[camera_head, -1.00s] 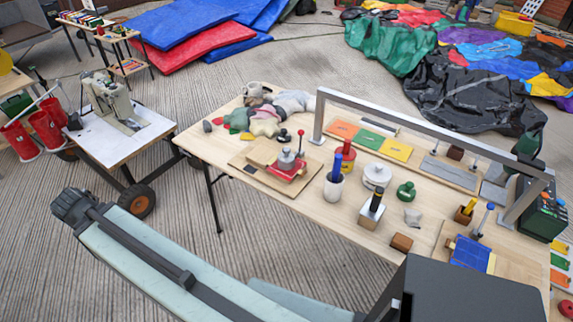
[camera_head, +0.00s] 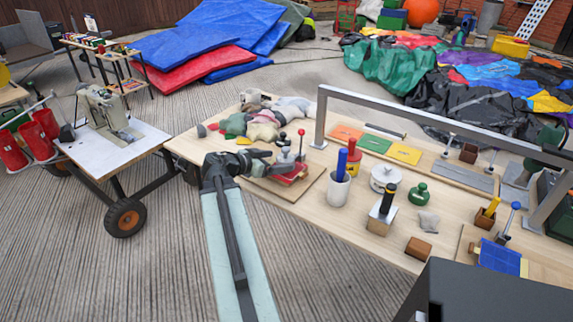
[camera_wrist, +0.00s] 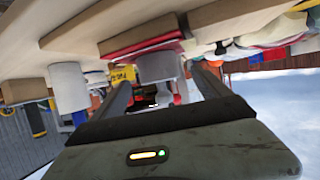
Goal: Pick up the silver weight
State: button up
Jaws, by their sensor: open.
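The silver weight (camera_head: 286,157) is a small grey cylinder with a dark knob. It sits on a red stand (camera_head: 290,173) on a wooden board near the table's left end. My gripper (camera_head: 264,163) is just left of the weight and partly overlaps the stand in the head view. In the wrist view, which is upside down, the weight (camera_wrist: 158,67) shows between and beyond the fingers of my open gripper (camera_wrist: 163,85). The red stand (camera_wrist: 145,47) shows above it there. I cannot tell whether a finger touches the weight.
A red-knobbed lever (camera_head: 301,140) rises beside the weight. A white cup with a blue marker (camera_head: 339,188) and a red bottle (camera_head: 354,158) stand to the right. Cloth pieces (camera_head: 262,125) lie behind.

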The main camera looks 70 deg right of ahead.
aim_at(286, 161)
jog(key=b+x, duration=0.1)
jog(key=x, duration=0.1)
jog(key=b+x, duration=0.1)
jog(key=x, duration=0.1)
jog(key=shift+s+f, duration=0.1)
jog(key=shift+f, duration=0.35)
jog(key=shift+s+d+f+b, duration=0.1)
jog(key=shift+s+d+b, duration=0.05)
jog(key=shift+d+b, duration=0.2)
grip_shut()
